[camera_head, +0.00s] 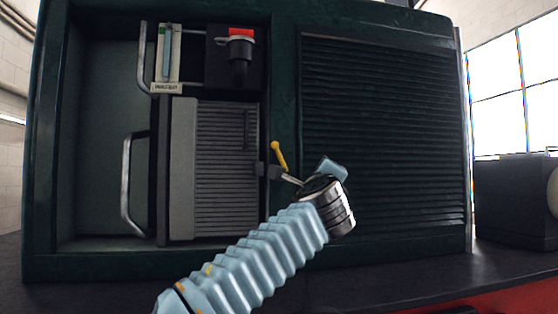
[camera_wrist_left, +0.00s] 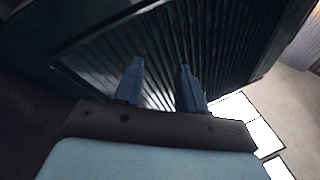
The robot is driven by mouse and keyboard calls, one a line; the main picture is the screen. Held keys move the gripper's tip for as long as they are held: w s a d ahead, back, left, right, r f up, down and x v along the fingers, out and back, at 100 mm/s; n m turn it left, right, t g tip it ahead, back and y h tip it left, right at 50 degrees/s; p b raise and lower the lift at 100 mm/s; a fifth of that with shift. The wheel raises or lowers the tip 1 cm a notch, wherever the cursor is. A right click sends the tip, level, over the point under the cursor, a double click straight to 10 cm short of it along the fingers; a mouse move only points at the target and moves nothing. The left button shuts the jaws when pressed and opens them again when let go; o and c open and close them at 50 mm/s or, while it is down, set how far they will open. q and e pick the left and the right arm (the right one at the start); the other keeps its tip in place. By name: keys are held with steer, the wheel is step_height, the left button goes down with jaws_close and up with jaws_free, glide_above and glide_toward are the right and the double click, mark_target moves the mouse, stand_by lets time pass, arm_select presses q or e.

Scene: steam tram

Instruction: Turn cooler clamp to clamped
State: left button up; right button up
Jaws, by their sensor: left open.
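The clamp does not show clearly there. My right gripper is not in view.
A dark green housing frames the unit, with a slatted panel (camera_head: 385,130) on the right. A curved metal handle (camera_head: 127,185) stands left of the unit. Above are a pale labelled module (camera_head: 168,60) and a black module with a red patch (camera_head: 241,34). A dark ledge runs below.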

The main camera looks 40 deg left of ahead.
arm_select(q)
steer(key=s+a+m+g+y, duration=0.3)
steer(key=s+a+y, duration=0.2)
steer(key=y, duration=0.1)
steer(key=p, duration=0.6)
glide_toward(278, 152)
steer(key=x, duration=0.7)
steer(key=shift+w+a+r, duration=0.2)
steer(key=shift+a, duration=0.05)
steer(key=shift+w+a, duration=0.2)
steer(key=shift+c, duration=0.4)
jaws_close()
